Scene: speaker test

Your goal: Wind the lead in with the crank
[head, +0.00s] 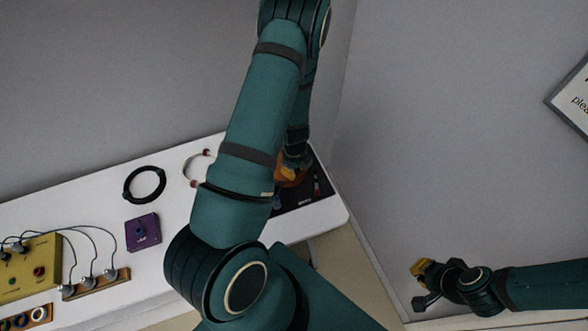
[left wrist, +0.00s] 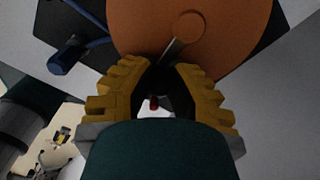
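The orange reel (left wrist: 235,35) fills the top of the left wrist view, with a grey crank arm (left wrist: 178,45) running from its hub down between my left fingertips. My left gripper (left wrist: 163,66) is at the crank's outer end; dark shapes hide whether the fingers touch a handle. A blue lead (left wrist: 97,43) with a thick blue end (left wrist: 65,57) lies left of the reel. In the head view, my left gripper (head: 292,170) is over the black board (head: 306,199), largely hiding the reel. My right gripper (head: 422,277) is away from the table at the right; its finger gap is unclear.
The white table (head: 90,206) also holds a black ring (head: 128,185), a pale curved cable with red ends (head: 186,170), a purple box (head: 142,232) and a yellow box (head: 48,268) with black leads. A wall stands close behind and to the right.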

